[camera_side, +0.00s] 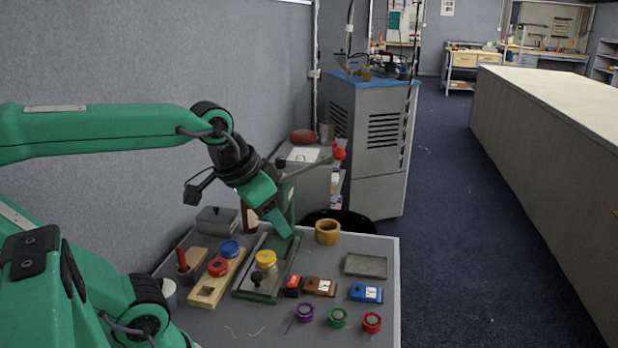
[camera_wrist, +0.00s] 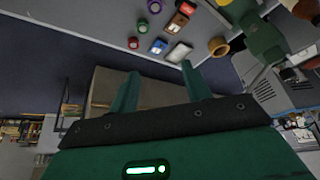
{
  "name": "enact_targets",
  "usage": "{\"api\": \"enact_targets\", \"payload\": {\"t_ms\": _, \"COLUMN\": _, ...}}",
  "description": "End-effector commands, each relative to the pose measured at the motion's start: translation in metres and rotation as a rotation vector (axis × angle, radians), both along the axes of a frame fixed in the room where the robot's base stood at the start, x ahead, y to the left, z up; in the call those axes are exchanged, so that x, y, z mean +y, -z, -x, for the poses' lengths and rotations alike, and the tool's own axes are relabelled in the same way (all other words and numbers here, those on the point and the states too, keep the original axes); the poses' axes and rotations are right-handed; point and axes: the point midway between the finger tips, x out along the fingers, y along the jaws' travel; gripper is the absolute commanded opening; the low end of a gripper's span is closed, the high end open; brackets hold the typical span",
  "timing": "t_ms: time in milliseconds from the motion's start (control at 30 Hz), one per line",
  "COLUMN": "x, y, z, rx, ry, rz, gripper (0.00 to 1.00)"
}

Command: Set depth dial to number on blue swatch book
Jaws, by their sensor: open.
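The blue swatch book (camera_side: 366,293) lies at the right of the grey table, and it also shows in the wrist view (camera_wrist: 158,46). It has a white label whose number is too small to read. A green press (camera_side: 288,205) stands behind the other items, with a flat base and a red-knobbed lever. A yellow round piece (camera_side: 265,258) sits on the base; I cannot tell if it is the depth dial. My gripper (camera_side: 280,228) is in front of the press column, above the table. Its fingers are apart and empty in the wrist view (camera_wrist: 160,88).
Brown (camera_side: 320,287) and red (camera_side: 293,286) swatch books lie left of the blue one. Purple, green and red spools (camera_side: 338,318) stand along the front. A grey tray (camera_side: 366,265) and wooden cup (camera_side: 327,232) are behind. A wooden block with a red round piece (camera_side: 217,267) is left.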

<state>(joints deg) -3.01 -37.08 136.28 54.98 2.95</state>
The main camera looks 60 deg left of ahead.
Motion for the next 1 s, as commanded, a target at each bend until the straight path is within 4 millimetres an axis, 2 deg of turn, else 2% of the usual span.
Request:
{"api": "enact_targets", "payload": {"t_ms": 200, "x": 0.025, "y": -0.028, "z": -0.035, "rx": 0.064, "ry": -0.01, "rz": -0.025, "gripper": 0.48}}
{"api": "enact_targets", "payload": {"t_ms": 500, "x": 0.07, "y": -0.058, "z": -0.084, "rx": 0.158, "ry": -0.017, "rz": -0.047, "gripper": 0.48}}
{"api": "enact_targets", "payload": {"t_ms": 733, "x": 0.113, "y": -0.07, "z": -0.118, "rx": 0.23, "ry": -0.018, "rz": -0.05, "gripper": 0.48}}
{"api": "enact_targets", "payload": {"t_ms": 1000, "x": 0.172, "y": -0.073, "z": -0.151, "rx": 0.31, "ry": -0.017, "rz": -0.039, "gripper": 0.48}}
